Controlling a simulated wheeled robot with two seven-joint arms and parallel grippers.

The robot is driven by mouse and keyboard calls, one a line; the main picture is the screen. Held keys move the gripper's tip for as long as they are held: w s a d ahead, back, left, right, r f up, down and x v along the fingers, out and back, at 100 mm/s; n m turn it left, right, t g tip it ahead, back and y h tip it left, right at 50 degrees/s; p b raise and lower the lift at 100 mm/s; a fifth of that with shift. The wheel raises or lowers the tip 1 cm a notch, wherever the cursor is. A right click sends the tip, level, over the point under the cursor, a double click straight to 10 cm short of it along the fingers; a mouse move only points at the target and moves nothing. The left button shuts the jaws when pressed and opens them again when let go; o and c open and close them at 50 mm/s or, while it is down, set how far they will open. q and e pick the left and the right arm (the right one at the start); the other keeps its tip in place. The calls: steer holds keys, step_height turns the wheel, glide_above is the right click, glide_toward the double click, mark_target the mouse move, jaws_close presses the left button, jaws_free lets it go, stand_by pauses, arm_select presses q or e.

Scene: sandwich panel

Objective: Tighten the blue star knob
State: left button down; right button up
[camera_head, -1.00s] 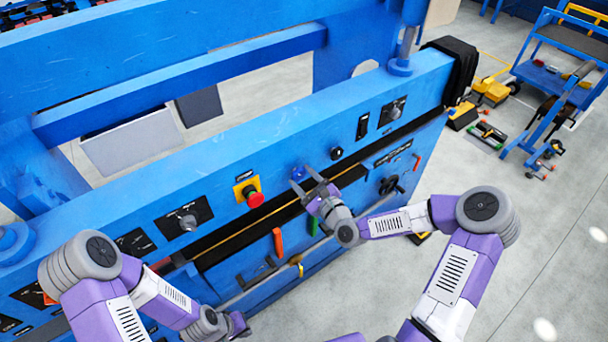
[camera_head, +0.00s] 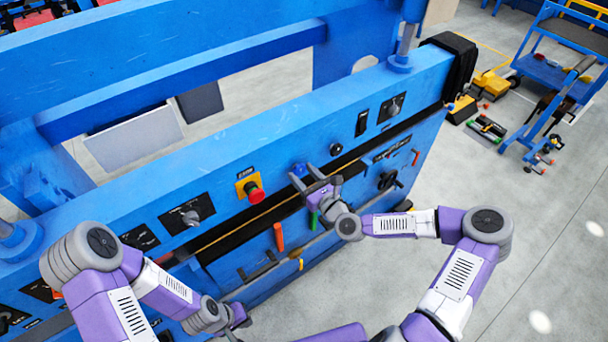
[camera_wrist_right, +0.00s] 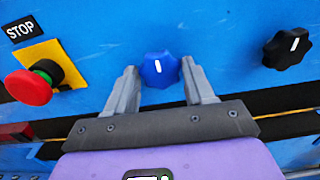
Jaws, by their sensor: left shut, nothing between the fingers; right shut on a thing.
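The blue star knob (camera_wrist_right: 160,69) sits on the front of the blue panel, with a white mark on its face pointing nearly straight up. It also shows in the head view (camera_head: 299,170). My right gripper (camera_wrist_right: 160,80) is shut on the knob, with one finger at each side of it. In the head view the right gripper (camera_head: 314,178) reaches the panel between the red stop button and a black knob. My left gripper (camera_head: 240,316) is low at the left, shut and empty, away from the knob.
A red stop button (camera_wrist_right: 30,87) on a yellow plate (camera_wrist_right: 58,63) is left of the blue knob. A black star knob (camera_wrist_right: 286,47) is to its right. Coloured handles (camera_head: 278,236) hang below. A blue cart (camera_head: 560,75) stands at the far right.

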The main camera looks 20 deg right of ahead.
steer(key=o, duration=1)
steer(key=v, duration=0.7)
steer(key=shift+s, duration=0.25)
